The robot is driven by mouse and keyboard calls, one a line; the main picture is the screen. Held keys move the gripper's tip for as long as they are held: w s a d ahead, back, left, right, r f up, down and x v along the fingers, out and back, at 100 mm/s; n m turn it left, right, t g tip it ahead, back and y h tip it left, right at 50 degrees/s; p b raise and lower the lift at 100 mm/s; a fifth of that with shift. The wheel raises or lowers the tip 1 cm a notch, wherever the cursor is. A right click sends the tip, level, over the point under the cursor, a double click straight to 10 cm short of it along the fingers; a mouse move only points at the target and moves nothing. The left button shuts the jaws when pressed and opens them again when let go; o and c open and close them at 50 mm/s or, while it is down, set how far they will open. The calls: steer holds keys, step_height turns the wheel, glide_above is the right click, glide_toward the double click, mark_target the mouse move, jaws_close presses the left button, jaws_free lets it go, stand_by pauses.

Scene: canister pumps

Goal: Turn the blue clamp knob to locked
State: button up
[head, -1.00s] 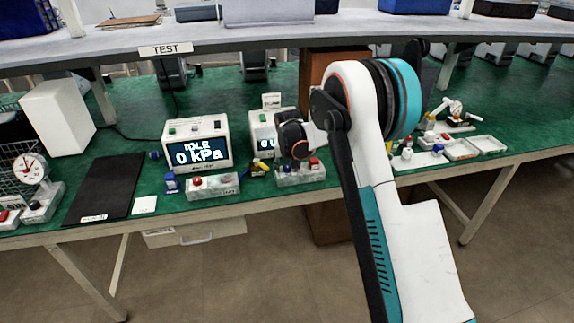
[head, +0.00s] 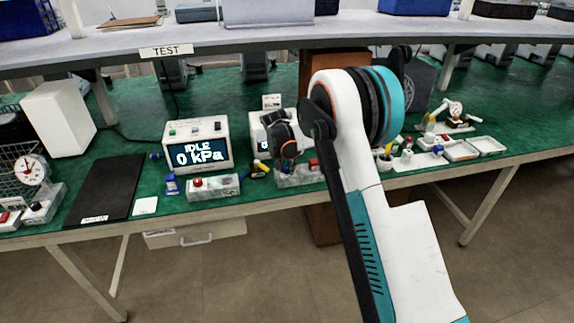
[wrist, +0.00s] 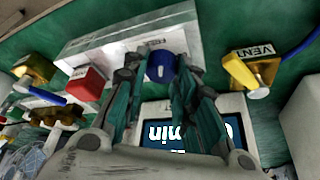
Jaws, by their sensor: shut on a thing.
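The blue clamp knob (wrist: 161,67) sits on a clear, pale block in the wrist view, with a white line on its face. My gripper (wrist: 161,75) has one finger on each side of the knob and is shut on it. In the head view my gripper (head: 289,160) points down over the pale block (head: 301,178) at the bench's front edge, and it hides the knob there.
A red block (wrist: 85,84) sits beside the knob, and a yellow VENT lever (wrist: 240,73) stands to its right. A display unit (head: 197,146) reading "IDLE 0 kPa" and a block with a red button (head: 213,188) are to the left. Trays (head: 461,150) lie right.

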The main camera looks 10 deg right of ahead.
stand_by(0.3)
steer(key=o, duration=1.1)
steer(key=shift+c, duration=0.2)
steer(key=shift+r, duration=0.1)
steer(key=v, duration=1.1)
steer(key=shift+a+r, duration=0.2)
steer(key=shift+r, duration=0.15)
steer(key=shift+s, duration=0.1)
